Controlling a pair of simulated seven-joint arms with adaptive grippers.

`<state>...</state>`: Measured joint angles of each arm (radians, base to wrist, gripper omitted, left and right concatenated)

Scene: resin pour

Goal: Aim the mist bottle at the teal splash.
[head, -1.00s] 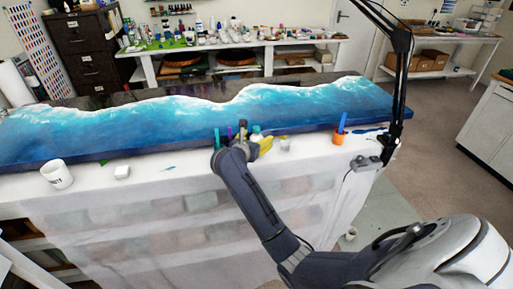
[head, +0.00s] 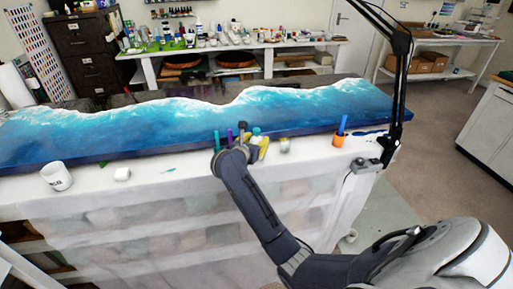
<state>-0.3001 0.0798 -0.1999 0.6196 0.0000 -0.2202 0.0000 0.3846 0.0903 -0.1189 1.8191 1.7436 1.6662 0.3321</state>
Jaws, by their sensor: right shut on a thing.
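The teal splash (head: 168,170) is a small smear on the white sheet, left of my right arm. My right gripper (head: 248,143) is at the table's near edge, mostly hidden behind its own wrist. It is shut on what looks like the mist bottle (head: 263,143), a small yellow shape just right of the wrist. A pale and teal top shows just above it; I cannot tell whether it belongs to the same thing. Which way the nozzle points cannot be made out. My left gripper is not in view.
A long blue resin panel (head: 180,125) lies behind the gripper. A white mug (head: 56,177) and white block (head: 122,174) stand left. An orange cup (head: 338,140) with blue sticks and a black lamp arm (head: 397,95) stand right. A small pale jar (head: 284,146) is close by.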

